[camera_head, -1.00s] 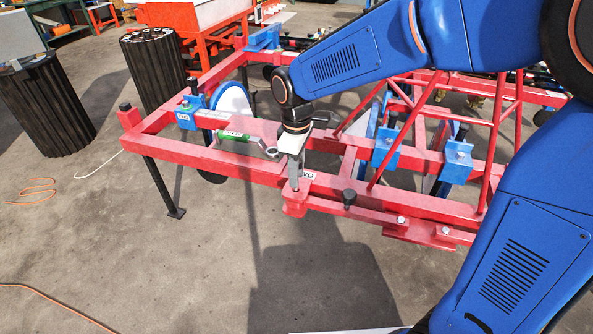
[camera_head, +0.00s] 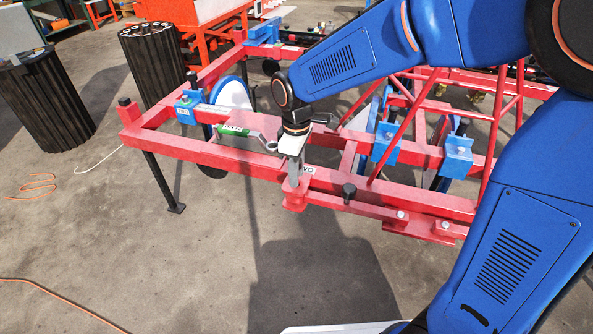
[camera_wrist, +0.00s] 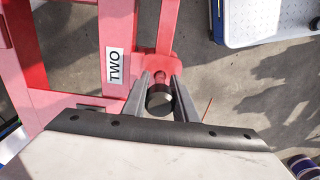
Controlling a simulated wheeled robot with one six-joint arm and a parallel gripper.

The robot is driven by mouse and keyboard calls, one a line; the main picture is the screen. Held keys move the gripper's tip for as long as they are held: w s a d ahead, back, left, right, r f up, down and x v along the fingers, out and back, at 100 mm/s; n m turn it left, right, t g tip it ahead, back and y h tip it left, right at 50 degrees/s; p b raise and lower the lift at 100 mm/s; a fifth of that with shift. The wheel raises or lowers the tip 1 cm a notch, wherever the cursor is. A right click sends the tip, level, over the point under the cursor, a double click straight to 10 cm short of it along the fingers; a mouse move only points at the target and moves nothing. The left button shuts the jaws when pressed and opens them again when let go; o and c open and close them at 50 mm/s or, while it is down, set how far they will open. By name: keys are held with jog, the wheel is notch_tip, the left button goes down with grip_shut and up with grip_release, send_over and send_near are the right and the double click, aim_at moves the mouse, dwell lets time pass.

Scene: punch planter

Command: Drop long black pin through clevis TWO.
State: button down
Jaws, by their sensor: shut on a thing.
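The label TWO (camera_wrist: 115,66) is on the red frame beside a red clevis (camera_wrist: 163,61) in the wrist view. In the head view this clevis (camera_head: 294,206) sticks out from the frame's near side, under my gripper (camera_head: 293,180). In the wrist view my gripper (camera_wrist: 161,90) is shut on the black pin (camera_wrist: 160,102), whose round dark end shows between the fingers. The pin overlaps the clevis in that view. Its lower part is hidden, and I cannot tell whether it is in the hole.
A black knob (camera_head: 349,191) stands on the red frame (camera_head: 200,152) right of the clevis. Slanted red bars (camera_head: 415,120) rise at the right.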

jog(key=shift+f, duration=0.6)
jog(key=c, duration=1.3)
grip_release()
jog(key=shift+c, duration=0.2)
notch_tip(320, 180, up, 17)
jog(key=shift+r, duration=0.15)
